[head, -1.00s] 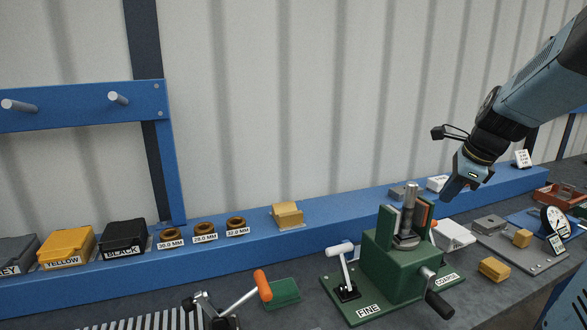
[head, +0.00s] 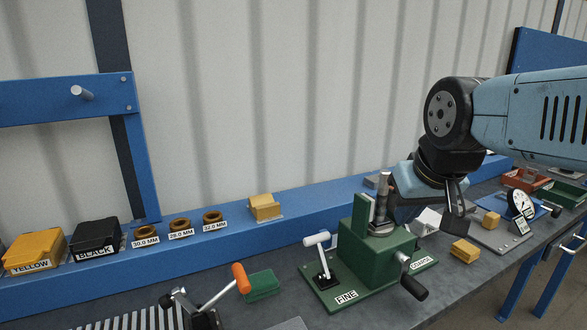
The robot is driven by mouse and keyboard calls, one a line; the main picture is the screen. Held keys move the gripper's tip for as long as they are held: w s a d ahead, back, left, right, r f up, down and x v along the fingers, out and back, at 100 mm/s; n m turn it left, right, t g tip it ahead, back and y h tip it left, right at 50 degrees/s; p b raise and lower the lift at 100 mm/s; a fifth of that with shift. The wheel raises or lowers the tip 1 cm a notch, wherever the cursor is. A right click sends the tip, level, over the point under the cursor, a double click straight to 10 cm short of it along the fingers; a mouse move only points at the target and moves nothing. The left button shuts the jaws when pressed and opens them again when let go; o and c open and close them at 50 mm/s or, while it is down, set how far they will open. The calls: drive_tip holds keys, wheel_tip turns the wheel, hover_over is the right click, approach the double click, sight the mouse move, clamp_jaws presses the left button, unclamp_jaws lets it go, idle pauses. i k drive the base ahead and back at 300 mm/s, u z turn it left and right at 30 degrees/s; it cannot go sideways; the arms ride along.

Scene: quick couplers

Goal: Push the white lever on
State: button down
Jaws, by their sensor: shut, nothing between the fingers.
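The white lever (head: 318,248) stands on a black pivot at the left side of a green fixture (head: 372,256). It has a white T-shaped handle and leans slightly left. A "FINE" label (head: 346,297) lies in front of it on the green base plate, and a "COARSE" label (head: 421,261) is at the right. My gripper (head: 455,228) is shut and empty. It points down at the right of the fixture's metal post, apart from the white lever. My arm hides part of the fixture's upper right side.
A black-handled crank (head: 413,287) sticks out at the fixture's front right. An orange-handled lever (head: 241,279) stands to the left, near a green block (head: 262,285). A yellow block (head: 465,250) and a dial gauge (head: 521,204) are at the right.

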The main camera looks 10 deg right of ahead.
sight(317, 240)
drive_tip(key=z, duration=1.65)
drive_tip(key=i, duration=0.1)
drive_tip(key=u, duration=3.15)
drive_tip(key=k, duration=1.1)
drive_tip(key=z, duration=1.3)
drive_tip(key=i, duration=1)
drive_tip(key=z, duration=0.05)
